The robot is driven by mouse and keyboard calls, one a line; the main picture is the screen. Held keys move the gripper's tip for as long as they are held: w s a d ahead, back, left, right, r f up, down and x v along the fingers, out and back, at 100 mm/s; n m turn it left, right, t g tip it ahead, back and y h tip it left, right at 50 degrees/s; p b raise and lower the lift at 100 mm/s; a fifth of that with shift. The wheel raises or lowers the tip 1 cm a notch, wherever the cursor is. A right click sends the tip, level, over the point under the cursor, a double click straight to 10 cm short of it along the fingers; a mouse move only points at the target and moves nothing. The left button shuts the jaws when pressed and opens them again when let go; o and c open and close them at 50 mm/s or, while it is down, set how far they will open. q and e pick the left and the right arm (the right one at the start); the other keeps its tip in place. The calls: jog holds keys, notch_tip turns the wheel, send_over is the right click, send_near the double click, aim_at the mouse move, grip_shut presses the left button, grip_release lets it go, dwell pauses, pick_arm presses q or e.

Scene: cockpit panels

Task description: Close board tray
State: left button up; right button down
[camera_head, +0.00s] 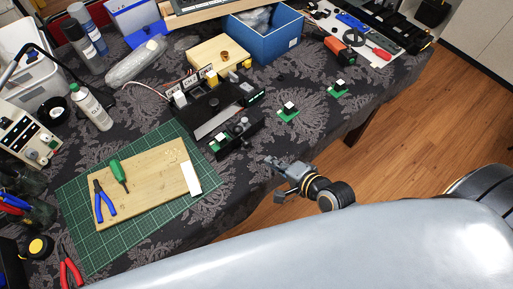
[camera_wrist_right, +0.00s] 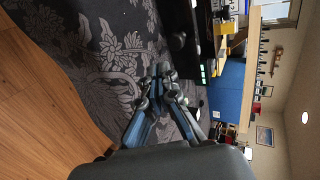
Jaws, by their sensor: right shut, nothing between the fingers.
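The board tray (camera_head: 238,136) is a black drawer on the front of a black device (camera_head: 204,107). It sticks out toward the table's near edge, with a gap between its front and the device body. A small green board shows at its left end. My right gripper (camera_head: 272,162) is shut and empty, near the table edge, to the right of and nearer than the tray, apart from it. In the wrist view its closed fingers (camera_wrist_right: 164,72) point toward the tablecloth beside the dark device (camera_wrist_right: 183,25). My left gripper is not in view.
Small green boards (camera_head: 288,115) (camera_head: 338,91) lie right of the device. A blue box (camera_head: 264,38) stands behind. A green cutting mat (camera_head: 90,240) with a wooden board (camera_head: 145,205), pliers and screwdriver lies left. Patterned cloth around my gripper is clear.

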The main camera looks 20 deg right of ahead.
aim_at(238, 131)
jog(key=x, duration=0.4)
jog(key=r+p+x, duration=0.1)
jog(key=x, duration=0.1)
jog(key=shift+w+a+r, duration=0.1)
jog(key=shift+w+a, duration=0.05)
jog(key=shift+w, duration=0.2)
jog(key=shift+w+a, duration=0.25)
jog(key=shift+w, duration=0.3)
jog(key=shift+w, duration=0.1)
jog(key=w+a, duration=0.1)
jog(key=w, duration=0.2)
jog(key=w+a, duration=0.1)
jog(key=w, duration=0.2)
jog(key=w+a+p, duration=0.1)
jog(key=w+a, duration=0.1)
jog(key=w, duration=0.1)
jog(key=shift+s+d, duration=0.1)
jog(key=shift+s, duration=0.15)
jog(key=shift+s, duration=0.15)
